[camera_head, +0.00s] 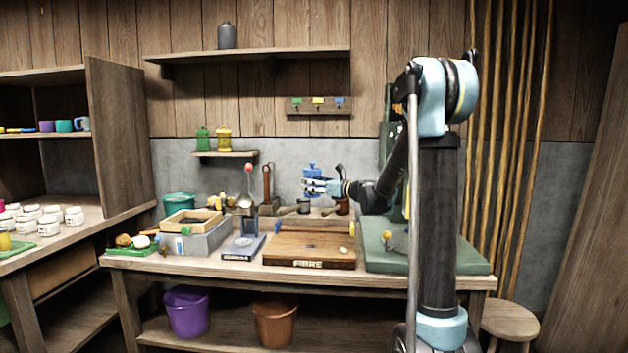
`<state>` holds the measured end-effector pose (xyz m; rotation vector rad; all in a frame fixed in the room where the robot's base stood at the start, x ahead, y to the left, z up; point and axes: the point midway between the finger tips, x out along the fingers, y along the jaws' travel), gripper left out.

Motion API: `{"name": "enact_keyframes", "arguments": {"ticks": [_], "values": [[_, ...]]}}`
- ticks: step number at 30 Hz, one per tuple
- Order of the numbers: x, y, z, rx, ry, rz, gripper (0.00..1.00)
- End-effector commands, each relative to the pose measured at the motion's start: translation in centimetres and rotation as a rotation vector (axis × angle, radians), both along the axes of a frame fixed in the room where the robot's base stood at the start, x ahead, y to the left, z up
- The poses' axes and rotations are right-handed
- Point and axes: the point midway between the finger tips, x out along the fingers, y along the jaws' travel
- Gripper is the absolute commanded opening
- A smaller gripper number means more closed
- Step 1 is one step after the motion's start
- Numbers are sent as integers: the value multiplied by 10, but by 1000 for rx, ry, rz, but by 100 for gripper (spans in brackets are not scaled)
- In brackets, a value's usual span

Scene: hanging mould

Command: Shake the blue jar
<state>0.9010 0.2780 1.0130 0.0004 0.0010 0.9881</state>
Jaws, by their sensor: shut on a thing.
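The blue jar (312,171) is upright in the air above the back of the workbench, in front of the grey wall. My gripper (316,187) reaches in from the right and is shut on the blue jar; the fingers hide part of its lower body. A green jar (203,139) and a yellow jar (223,139) stand side by side on the small wall shelf (225,154), with bare room to their right.
Below the jar, the workbench (210,263) holds dark mugs or pots (303,206), a wooden box marked FIBRE (309,250), a grey frame box (192,235) and a small stand (244,246). A green-based machine (465,259) stands at right.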

Motion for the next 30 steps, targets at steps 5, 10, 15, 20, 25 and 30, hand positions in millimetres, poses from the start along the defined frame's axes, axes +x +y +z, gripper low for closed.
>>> {"name": "enact_keyframes", "arguments": {"ticks": [5, 10, 15, 20, 25, 30], "values": [[0, 0, -26, 1, -1, 0, 17], [0, 0, -31, 1, -1, 0, 17], [0, 0, -31, 0, 0, 0, 17], [-1, 0, -13, 1, -1, 0, 17], [-1, 0, 19, 0, 0, 0, 17], [-1, 0, 37, 0, 0, 0, 17]]}}
